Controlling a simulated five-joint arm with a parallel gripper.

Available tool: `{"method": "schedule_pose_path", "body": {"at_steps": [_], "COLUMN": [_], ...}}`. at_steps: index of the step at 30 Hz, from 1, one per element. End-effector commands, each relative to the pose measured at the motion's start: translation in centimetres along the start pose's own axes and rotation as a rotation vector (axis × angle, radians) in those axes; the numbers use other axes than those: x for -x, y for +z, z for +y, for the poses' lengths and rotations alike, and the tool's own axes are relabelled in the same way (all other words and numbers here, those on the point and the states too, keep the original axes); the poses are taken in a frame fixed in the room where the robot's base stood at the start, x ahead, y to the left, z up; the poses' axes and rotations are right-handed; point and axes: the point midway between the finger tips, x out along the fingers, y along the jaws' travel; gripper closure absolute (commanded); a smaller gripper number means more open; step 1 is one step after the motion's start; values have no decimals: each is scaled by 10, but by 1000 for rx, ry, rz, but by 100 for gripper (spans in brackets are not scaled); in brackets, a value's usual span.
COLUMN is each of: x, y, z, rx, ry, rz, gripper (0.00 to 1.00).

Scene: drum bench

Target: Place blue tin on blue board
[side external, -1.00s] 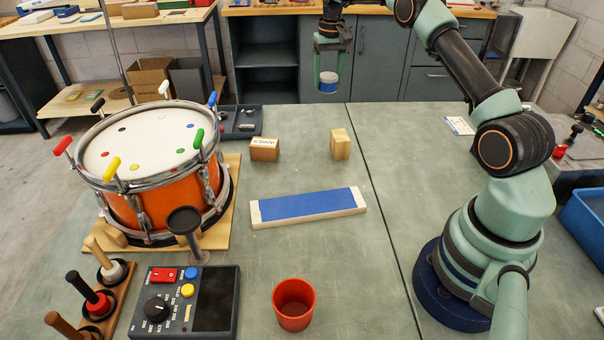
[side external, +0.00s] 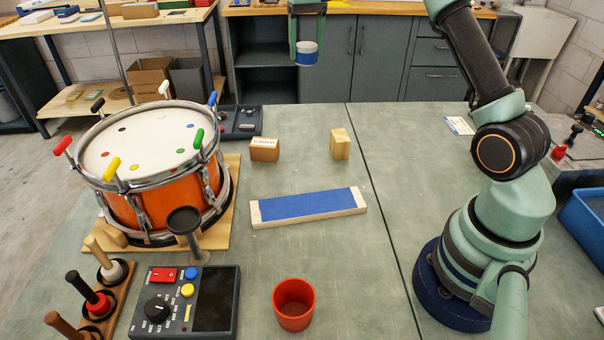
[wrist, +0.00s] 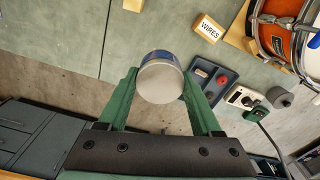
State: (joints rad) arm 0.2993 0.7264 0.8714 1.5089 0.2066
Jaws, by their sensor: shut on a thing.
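The blue tin (side external: 307,55), with a pale top, is held high in the air at the top of the side view. My gripper (side external: 306,42) is shut on it, with one green finger on each side. In the wrist view the tin (wrist: 160,80) sits between the fingertips of my gripper (wrist: 160,84), its pale end toward the camera. The blue board (side external: 307,205), a blue strip in a pale wooden frame, lies flat and bare on the bench. The tin is well above and beyond the board, apart from it.
A wooden block labelled WIRES (side external: 264,149) and a plain wooden block (side external: 340,144) stand behind the board. An orange drum (side external: 150,165) stands at left. A red cup (side external: 293,304) and a control box (side external: 185,302) are in front. The bench around the board is clear.

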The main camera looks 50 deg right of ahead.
Motion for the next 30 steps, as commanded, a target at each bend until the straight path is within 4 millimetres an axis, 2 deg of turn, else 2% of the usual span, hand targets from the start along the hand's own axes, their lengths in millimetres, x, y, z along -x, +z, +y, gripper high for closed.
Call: {"method": "schedule_pose_path", "body": {"at_steps": [1,6,15,24,30], "x": [6,15,19,8,0], "y": [12,51,134,216,245], "z": [-12,-42,-77,-88,-87], "rx": [15,51,113,169,188], "ry": [-2,-5,-10,-13,-14], "rz": [3,3,2,-1,-3], "gripper": [92,92,92,92,92]}}
